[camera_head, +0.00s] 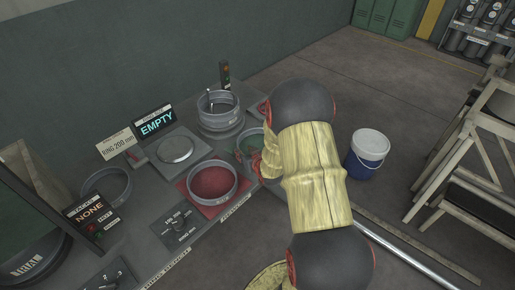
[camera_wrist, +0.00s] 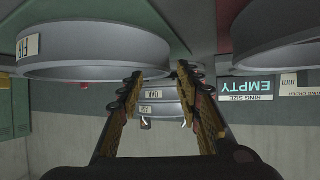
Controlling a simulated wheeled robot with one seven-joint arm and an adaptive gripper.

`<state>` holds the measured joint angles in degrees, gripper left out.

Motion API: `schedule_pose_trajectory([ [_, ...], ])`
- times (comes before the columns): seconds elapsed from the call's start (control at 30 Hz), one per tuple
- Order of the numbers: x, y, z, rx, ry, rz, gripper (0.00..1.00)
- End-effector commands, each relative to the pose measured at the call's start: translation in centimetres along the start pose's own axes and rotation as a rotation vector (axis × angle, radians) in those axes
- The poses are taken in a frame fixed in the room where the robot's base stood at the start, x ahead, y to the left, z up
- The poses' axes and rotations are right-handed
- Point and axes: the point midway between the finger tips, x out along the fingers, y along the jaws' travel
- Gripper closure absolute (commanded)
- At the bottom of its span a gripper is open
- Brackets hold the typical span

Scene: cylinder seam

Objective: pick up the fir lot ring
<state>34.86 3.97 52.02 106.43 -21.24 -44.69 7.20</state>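The fir lot ring is a grey metal ring with a pale label reading FIR; it fills the upper left of the wrist view (camera_wrist: 100,60). In the head view a ring on a green mat (camera_head: 240,150), partly hidden by my arm, appears to be the same one. My gripper (camera_wrist: 160,73) is open, with nothing between its fingers. Its left fingertip is close to the ring's right end; I cannot tell whether they touch. In the head view my gripper (camera_head: 258,168) is mostly hidden behind my arm, beside the green mat.
Another ring (camera_head: 213,198) sits on a red mat (camera_head: 188,201). Stacked rings (camera_head: 218,120) stand behind, also visible between my fingers (camera_wrist: 157,108). A round plate (camera_head: 175,149), an EMPTY display (camera_head: 157,122) and a lone ring (camera_head: 107,194) are further left. A blue bucket (camera_head: 367,155) stands on the floor.

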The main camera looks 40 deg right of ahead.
Motion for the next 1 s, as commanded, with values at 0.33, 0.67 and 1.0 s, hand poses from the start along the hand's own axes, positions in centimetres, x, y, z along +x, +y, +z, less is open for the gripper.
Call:
schedule_pose_trajectory([
  [0.33,4.3,-0.6,0.2,0.000,0.000,0.001,0.65],
  [0.67,4.4,-0.6,0.1,0.000,0.000,0.001,0.69],
  [1.0,4.4,-0.6,0.1,0.000,0.000,0.001,0.88],
])
